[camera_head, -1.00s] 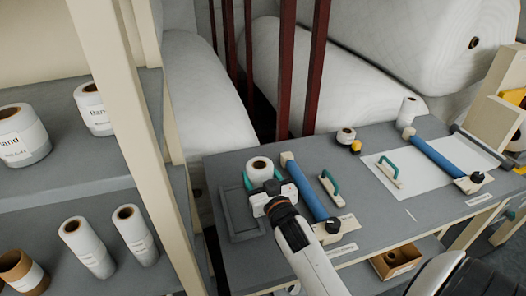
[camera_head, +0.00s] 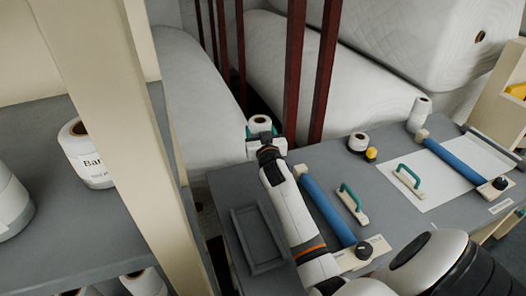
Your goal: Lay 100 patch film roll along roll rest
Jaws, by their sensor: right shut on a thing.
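A white roll (camera_head: 259,121) with a dark core hole on top stands upright in my right gripper (camera_head: 263,135), whose green-tipped fingers are closed around its sides. The gripper is at the far left of the grey table, and the roll shows against the white wadding behind; its height is hard to tell. A shallow grey tray-like rest (camera_head: 234,219) with a raised rim lies empty on the table's left end, nearer than the roll. I cannot read the roll's label. My left gripper is not in view.
Blue bars with wooden ends (camera_head: 327,208) (camera_head: 455,162), green-handled tools (camera_head: 352,200) (camera_head: 408,180), a small roll (camera_head: 357,142), a yellow item (camera_head: 371,154) and a white roll (camera_head: 419,112) occupy the table. A shelf with rolls (camera_head: 82,160) and its post (camera_head: 110,130) stand left. Dark red posts (camera_head: 325,70) rise behind.

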